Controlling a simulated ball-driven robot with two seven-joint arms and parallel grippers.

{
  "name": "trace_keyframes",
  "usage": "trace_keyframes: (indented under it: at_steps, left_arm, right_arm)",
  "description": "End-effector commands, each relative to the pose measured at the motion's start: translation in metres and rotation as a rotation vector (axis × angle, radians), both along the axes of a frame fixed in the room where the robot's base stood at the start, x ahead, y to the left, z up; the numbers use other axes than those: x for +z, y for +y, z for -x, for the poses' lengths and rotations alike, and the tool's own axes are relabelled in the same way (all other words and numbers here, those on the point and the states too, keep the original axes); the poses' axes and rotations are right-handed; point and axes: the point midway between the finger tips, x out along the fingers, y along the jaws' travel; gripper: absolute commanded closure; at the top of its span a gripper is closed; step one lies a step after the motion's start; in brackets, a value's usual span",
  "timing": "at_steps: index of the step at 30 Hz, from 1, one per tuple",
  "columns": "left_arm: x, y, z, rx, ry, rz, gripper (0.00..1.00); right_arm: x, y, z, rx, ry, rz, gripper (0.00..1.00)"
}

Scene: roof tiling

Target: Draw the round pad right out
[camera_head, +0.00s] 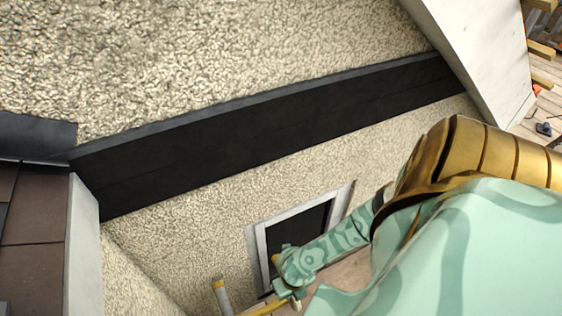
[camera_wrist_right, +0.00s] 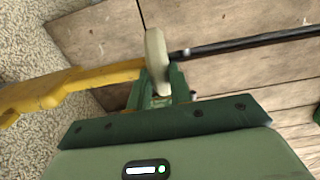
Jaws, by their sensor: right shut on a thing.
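My right gripper (camera_wrist_right: 160,88) is shut in the right wrist view. A pale, rounded piece (camera_wrist_right: 156,58), which looks like the round pad seen nearly edge-on, stands upright between its fingers. The fingers hide its lower end. In the head view, my right gripper (camera_head: 290,294) is low in the middle, in front of the dark window; the pad cannot be made out there. My left gripper is out of both views.
A yellow handle-like piece (camera_wrist_right: 65,86) runs left of the pad and a black rod (camera_wrist_right: 245,43) runs right, over wooden boards (camera_wrist_right: 225,75). The framed window (camera_head: 298,225) is set in the rough wall (camera_head: 190,230). A grey, yellow-topped tube (camera_head: 222,297) stands left of the gripper.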

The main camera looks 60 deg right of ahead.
Motion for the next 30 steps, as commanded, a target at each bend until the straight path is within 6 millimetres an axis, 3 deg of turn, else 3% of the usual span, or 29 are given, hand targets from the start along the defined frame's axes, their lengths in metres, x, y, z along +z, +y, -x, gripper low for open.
trace_keyframes:
  at_steps: [8, 9, 11, 19, 22, 26, 30]
  left_arm:
    - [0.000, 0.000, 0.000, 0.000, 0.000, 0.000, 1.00]
    - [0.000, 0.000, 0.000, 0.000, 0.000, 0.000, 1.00]
    - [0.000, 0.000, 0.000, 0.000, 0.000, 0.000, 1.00]
    - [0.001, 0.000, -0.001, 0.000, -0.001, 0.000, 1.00]
    - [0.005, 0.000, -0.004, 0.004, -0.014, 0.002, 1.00]
    - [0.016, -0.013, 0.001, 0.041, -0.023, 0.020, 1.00]
    - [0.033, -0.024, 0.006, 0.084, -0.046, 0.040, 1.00]
  right_arm:
    - [-0.001, -0.005, 0.004, 0.002, 0.008, 0.011, 1.00]
    - [-0.001, -0.005, 0.004, 0.002, 0.008, 0.011, 0.68]
    - [-0.001, -0.005, 0.004, 0.002, 0.007, 0.010, 0.57]
    - [0.001, -0.003, 0.002, 0.001, 0.004, 0.007, 0.57]
    - [0.010, -0.004, 0.001, 0.001, 0.001, 0.007, 0.57]
    - [0.038, -0.004, -0.001, 0.002, -0.005, 0.008, 0.57]
    - [0.080, -0.004, -0.001, 0.003, -0.007, 0.008, 0.57]
